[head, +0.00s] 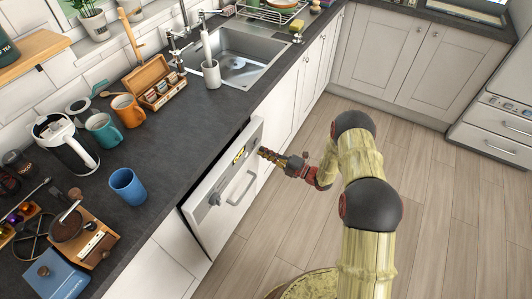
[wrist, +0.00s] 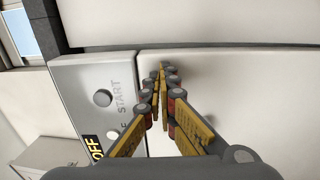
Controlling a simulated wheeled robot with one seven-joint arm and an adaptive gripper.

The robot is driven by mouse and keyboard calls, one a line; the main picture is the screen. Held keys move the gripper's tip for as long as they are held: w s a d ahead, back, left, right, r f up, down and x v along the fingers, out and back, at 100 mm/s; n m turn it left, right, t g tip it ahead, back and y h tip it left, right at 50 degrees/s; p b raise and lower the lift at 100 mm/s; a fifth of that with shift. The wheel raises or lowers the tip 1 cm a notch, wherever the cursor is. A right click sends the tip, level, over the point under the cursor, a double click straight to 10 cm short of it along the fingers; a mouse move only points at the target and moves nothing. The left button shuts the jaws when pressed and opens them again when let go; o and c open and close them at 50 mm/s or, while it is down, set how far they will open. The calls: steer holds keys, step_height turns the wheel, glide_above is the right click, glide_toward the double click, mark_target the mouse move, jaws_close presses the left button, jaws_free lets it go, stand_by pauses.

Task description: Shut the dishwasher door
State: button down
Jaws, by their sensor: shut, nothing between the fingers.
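The dishwasher door (head: 222,212) is a white front under the worktop, with a bar handle (head: 241,188) and a control panel (head: 238,158). It stands close to upright, and a dark gap shows along its top edge below the worktop. My gripper (head: 263,152) is shut and empty, its tips at the upper right part of the door. In the wrist view, the gripper (wrist: 163,72) points at the pale door front (wrist: 230,90), beside the panel strip (wrist: 92,85) marked START and OFF. I cannot tell whether the tips touch it.
The slate worktop (head: 185,150) runs above the door and holds a blue cup (head: 127,187), mugs, a coffee grinder and a wooden tea box (head: 157,84). White cabinets (head: 290,85) continue to the right. The wooden floor (head: 440,220) in front is clear.

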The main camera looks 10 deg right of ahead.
steer(key=w+a+r+h+p, duration=0.1)
steer(key=w+a+p, duration=0.1)
steer(key=w+a, duration=0.2)
steer(key=shift+a+r+g, duration=0.3)
steer(key=shift+a, duration=0.15)
steer(key=shift+w+r, duration=0.1)
steer(key=shift+w, duration=0.05)
steer(key=p+v, duration=0.3)
steer(key=v, duration=1.1)
steer(key=shift+s+d+f+p, duration=0.25)
steer(key=shift+s+f+p, duration=0.15)
steer(key=shift+f, duration=0.15)
